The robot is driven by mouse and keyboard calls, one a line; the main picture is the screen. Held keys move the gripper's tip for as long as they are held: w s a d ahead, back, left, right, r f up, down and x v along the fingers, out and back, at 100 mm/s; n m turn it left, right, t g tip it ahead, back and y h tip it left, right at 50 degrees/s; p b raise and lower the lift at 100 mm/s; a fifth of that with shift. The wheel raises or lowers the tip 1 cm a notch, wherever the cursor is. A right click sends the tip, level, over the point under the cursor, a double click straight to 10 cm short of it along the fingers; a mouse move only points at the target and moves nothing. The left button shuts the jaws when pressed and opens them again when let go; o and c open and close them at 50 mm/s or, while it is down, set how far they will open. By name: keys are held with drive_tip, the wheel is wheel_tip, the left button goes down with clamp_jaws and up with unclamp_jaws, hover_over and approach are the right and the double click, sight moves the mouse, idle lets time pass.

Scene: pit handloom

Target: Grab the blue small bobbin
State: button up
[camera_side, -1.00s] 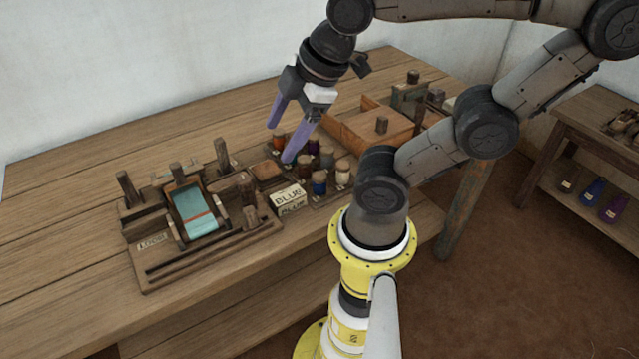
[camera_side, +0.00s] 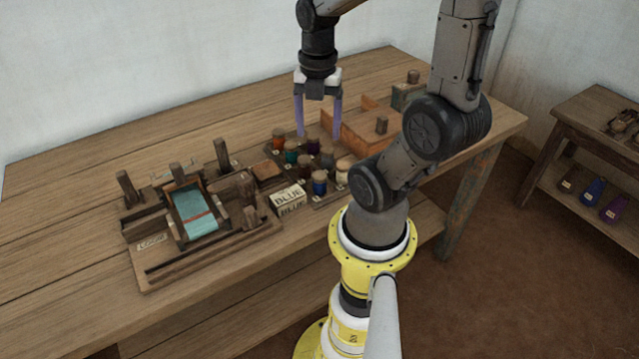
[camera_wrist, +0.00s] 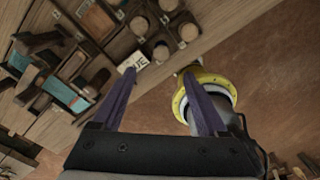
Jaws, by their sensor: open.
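The blue small bobbin (camera_side: 319,184) stands upright in the bobbin rack (camera_side: 331,202), beside the white card reading BLUE (camera_side: 289,197). My gripper (camera_side: 318,132) has two purple fingers pointing down, spread apart with nothing between them. In the side view the fingertips appear above the back part of the rack, behind the blue bobbin. In the wrist view the gripper (camera_wrist: 158,75) is open. The BLUE card (camera_wrist: 133,62) shows there beyond the left fingertip, and a bobbin (camera_wrist: 162,50) stands beside it. Bobbin colours are hard to tell in that view.
Other bobbins stand close around: orange (camera_side: 279,137), teal (camera_side: 291,153) and cream (camera_side: 343,171). A small wooden loom (camera_side: 195,212) with teal cloth stands on the left. An open wooden box (camera_side: 372,125) stands at the right. The table's left back is clear.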

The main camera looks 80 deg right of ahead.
sight(320, 175)
drive_tip(key=f, duration=0.8)
drive_tip(key=shift+s+d+f, duration=0.1)
drive_tip(key=shift+s+f, duration=0.1)
drive_tip(key=shift+f, duration=0.05)
drive_tip(key=shift+a+f, duration=0.2)
drive_tip(key=shift+f, duration=1.15)
drive_tip(key=shift+a+f, duration=0.15)
drive_tip(key=shift+f, duration=1.15)
clamp_jaws()
